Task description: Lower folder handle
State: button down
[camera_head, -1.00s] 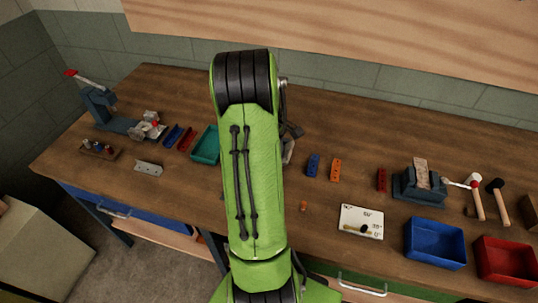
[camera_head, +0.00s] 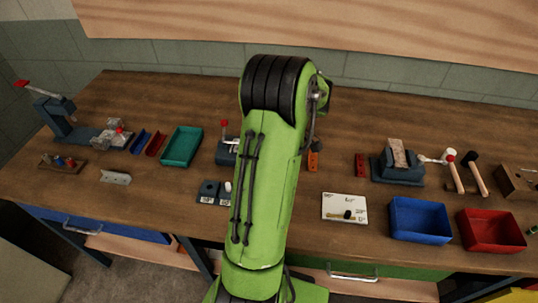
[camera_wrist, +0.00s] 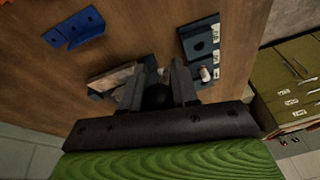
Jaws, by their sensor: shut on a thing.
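My gripper (camera_wrist: 157,88) shows in the wrist view, low over the bench. Its two dark fingers are shut on a dark, round-ended part (camera_wrist: 158,97); I cannot tell whether this is the folder handle. In the head view my green arm hides the gripper and what it holds. A dark blue fixture (camera_head: 227,153) with a red-knobbed lever (camera_head: 224,124) stands just left of my arm, partly hidden. Another blue bench tool (camera_head: 56,112), at the far left, has a raised lever with a red end (camera_head: 22,84). I cannot tell which one is the folder.
Labelled dark blocks (camera_head: 208,192) lie beside my arm and show in the wrist view (camera_wrist: 200,40). A teal tray (camera_head: 181,146) is to the left. A white angle card (camera_head: 345,208), blue bin (camera_head: 420,220), red bin (camera_head: 490,231) and vise (camera_head: 397,166) are to the right.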

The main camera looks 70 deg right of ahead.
jog(key=shift+s+f, duration=0.2)
dwell(0.4)
jog(key=c, duration=0.9)
grip_release()
jog(key=shift+c, duration=0.2)
jog(key=shift+r, duration=0.1)
jog(key=p+v, duration=0.5)
jog(key=v, duration=1)
jog(key=shift+r, duration=0.35)
jog(key=shift+s+d, duration=0.1)
jog(key=shift+d, duration=0.05)
